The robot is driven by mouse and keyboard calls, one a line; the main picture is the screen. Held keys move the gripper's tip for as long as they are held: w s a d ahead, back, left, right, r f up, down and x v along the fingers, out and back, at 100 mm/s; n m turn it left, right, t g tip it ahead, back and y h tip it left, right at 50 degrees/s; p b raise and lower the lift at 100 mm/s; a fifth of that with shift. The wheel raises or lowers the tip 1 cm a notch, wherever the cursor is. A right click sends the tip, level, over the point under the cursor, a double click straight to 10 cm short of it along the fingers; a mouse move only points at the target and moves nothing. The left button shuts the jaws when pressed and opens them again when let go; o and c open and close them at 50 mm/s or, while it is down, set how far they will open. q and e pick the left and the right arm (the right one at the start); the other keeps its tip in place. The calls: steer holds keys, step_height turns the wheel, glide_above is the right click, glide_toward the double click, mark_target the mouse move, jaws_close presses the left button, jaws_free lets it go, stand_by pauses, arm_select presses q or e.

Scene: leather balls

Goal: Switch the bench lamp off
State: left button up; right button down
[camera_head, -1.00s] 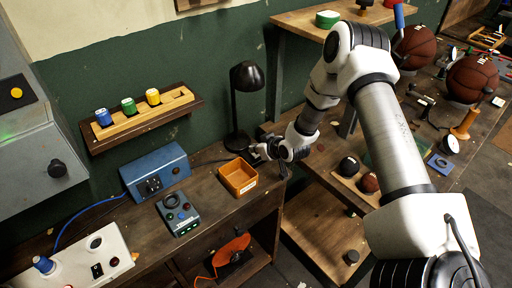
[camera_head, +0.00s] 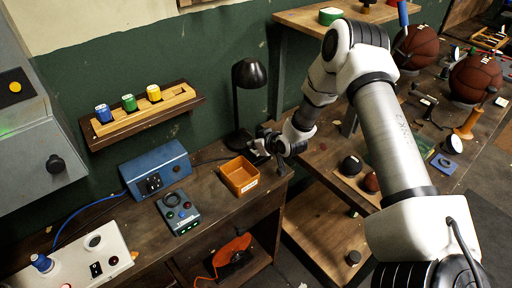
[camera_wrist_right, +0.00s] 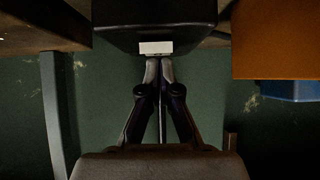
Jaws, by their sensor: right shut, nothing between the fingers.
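The black bench lamp (camera_head: 249,74) stands at the back of the wooden bench, its shade on an upright post. In the right wrist view the shut, empty fingertips (camera_wrist_right: 159,64) are at the lower edge of a small white plate (camera_wrist_right: 155,47) on the front of a black block, which looks like the lamp base. I cannot tell whether they touch it. My left gripper is not in view.
An orange tray (camera_head: 239,187) sits close in front of the lamp. A blue box (camera_head: 155,186) and a small button box (camera_head: 178,217) are further left. A wall rack (camera_head: 141,118) holds coloured cylinders. Balls lie on the right-hand bench.

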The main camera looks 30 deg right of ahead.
mark_target(255, 151)
steer(key=shift+r, duration=0.1)
steer(key=r+p, duration=0.2)
steer(key=r, duration=0.1)
steer(key=w+r+p, duration=0.1)
steer(key=shift+a+r, duration=0.15)
steer(key=shift+r, duration=0.25)
steer(key=shift+s+d+r+b, duration=0.1)
steer(key=shift+s+r+b, duration=0.15)
steer(key=shift+s, duration=0.2)
steer(key=shift+s+d+r+b, duration=0.1)
steer(key=shift+s+b, duration=0.25)
steer(key=shift+s, duration=0.05)
steer(key=s+r, duration=0.5)
steer(key=r, duration=0.1)
steer(key=shift+d+r, duration=0.15)
steer(key=shift+r, duration=0.05)
